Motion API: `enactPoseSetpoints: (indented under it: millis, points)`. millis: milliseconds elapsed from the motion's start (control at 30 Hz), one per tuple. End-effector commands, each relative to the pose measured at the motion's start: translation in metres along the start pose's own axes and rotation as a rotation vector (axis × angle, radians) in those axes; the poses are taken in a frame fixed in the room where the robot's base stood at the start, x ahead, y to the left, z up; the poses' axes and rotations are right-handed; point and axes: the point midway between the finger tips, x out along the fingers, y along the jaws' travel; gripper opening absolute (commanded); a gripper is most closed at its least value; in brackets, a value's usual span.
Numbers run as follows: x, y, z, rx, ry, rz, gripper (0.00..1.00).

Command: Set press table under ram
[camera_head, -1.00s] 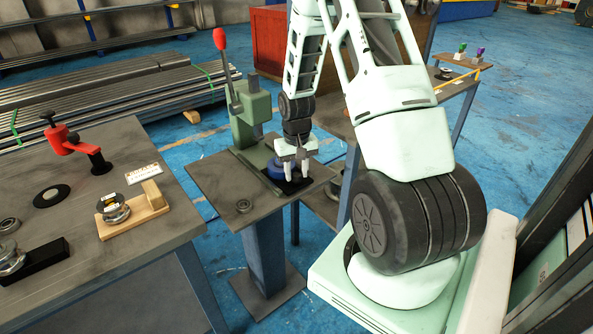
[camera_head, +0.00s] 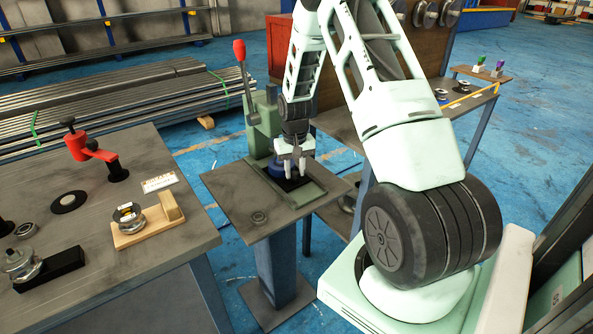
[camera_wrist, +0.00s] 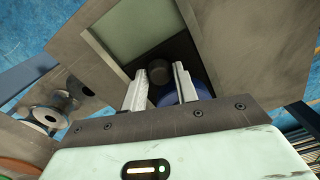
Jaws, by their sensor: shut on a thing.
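A green hand press (camera_head: 263,125) with a red-tipped lever stands on a pedestal table (camera_head: 235,195). A round blue piece (camera_head: 276,166) sits low in front of the press column with a dark plate beneath it, on the green base (camera_head: 311,191). My gripper (camera_head: 294,168) points down at the blue piece, its fingers partly covering it. In the wrist view my gripper (camera_wrist: 158,86) frames the blue piece (camera_wrist: 195,85) and a dark round knob (camera_wrist: 158,72). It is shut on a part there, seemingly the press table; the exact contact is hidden.
The bench (camera_head: 120,290) at left carries a red clamp tool (camera_head: 85,145), a wooden fixture (camera_head: 150,220) and bearings. A second bench stands right, behind my arm. Steel bars (camera_head: 110,110) lie behind.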

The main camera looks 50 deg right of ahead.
Motion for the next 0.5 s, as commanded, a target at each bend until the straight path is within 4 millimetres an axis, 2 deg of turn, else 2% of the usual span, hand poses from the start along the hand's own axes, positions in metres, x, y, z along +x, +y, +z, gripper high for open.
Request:
enactPoseSetpoints:
  millis: [33,67,100,133,500]
  points:
    - [-0.0006,0.0002,-0.0007,0.0,0.003,0.0,0.0]
    - [-0.0006,0.0002,-0.0007,0.0,0.003,0.0,0.35]
    - [-0.0006,0.0003,-0.0007,0.0,0.003,0.0,0.46]
    - [-0.0006,0.0003,-0.0006,0.0,0.003,0.0,0.51]
    - [-0.0056,0.0002,-0.0005,0.0,0.003,0.0,0.51]
